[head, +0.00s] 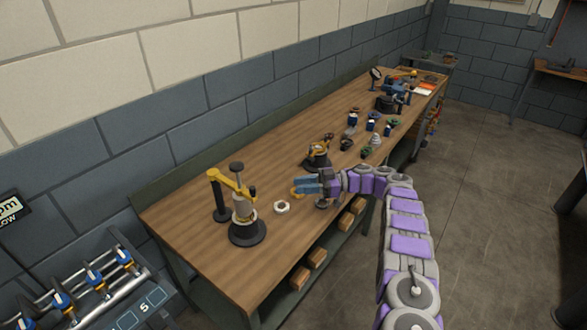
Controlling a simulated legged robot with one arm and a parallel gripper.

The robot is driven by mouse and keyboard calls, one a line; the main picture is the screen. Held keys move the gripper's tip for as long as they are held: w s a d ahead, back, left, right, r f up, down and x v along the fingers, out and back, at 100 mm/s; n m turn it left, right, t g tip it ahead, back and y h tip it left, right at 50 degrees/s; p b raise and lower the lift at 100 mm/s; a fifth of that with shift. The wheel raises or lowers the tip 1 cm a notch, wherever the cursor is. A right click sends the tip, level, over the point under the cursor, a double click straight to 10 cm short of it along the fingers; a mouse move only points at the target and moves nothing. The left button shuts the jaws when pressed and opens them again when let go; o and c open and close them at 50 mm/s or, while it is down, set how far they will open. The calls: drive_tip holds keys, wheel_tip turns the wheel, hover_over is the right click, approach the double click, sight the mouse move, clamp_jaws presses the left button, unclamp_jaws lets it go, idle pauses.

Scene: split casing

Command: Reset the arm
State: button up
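My arm, purple and grey, reaches from the lower right of the head view up over the front edge of the wooden workbench (203,232). My gripper (301,187), with blue parts, is at the arm's end and points left over the bench. A beige casing-like assembly (243,210) stands on a round black base to the left of the gripper, beside a yellow-armed post (220,195). A white hex nut (282,207) lies between them.
A second black-based fixture (318,157) stands just behind my gripper. Several small blue, green and grey parts are farther right, with a dark machine (388,103) beyond. Wooden blocks (299,278) sit on the lower shelf. A numbered rack (103,290) is at lower left.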

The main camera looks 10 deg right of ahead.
drive_tip(key=w+r+m+t+h, duration=0.25)
drive_tip(key=w+r+t, duration=0.45)
drive_tip(key=r, duration=0.4)
drive_tip(key=w+r+m+t+h, duration=0.2)
drive_tip(key=w+r+m+t, duration=0.2)
drive_tip(key=w+r+t, duration=0.45)
drive_tip(key=s+d+r+m+t+h, duration=0.1)
drive_tip(key=s+d+r+m+h, duration=0.3)
drive_tip(key=d+r+m+h, duration=0.55)
drive_tip(key=s+a+f+m+g+h, duration=0.1)
drive_tip(key=s+f+g+h, duration=0.3)
drive_tip(key=s, duration=0.7)
drive_tip(key=s+a+f+m+g+h, duration=0.15)
drive_tip(key=s+f+g+h, duration=0.25)
drive_tip(key=s, duration=0.7)
drive_tip(key=s+a+f+g+y, duration=0.1)
drive_tip(key=s+a+f+g, duration=0.2)
drive_tip(key=s, duration=1.1)
drive_tip(key=s+a+f+n+g+y, duration=0.1)
drive_tip(key=s+a+f+g, duration=0.3)
drive_tip(key=s, duration=1)
drive_tip(key=s+a+f+g+y, duration=0.2)
drive_tip(key=s+a+f+g, duration=0.2)
drive_tip(key=s, duration=1)
drive_tip(key=shift+s+a+f, duration=0.2)
drive_tip(key=shift+a+f, duration=0.45)
drive_tip(key=shift+a, duration=0.2)
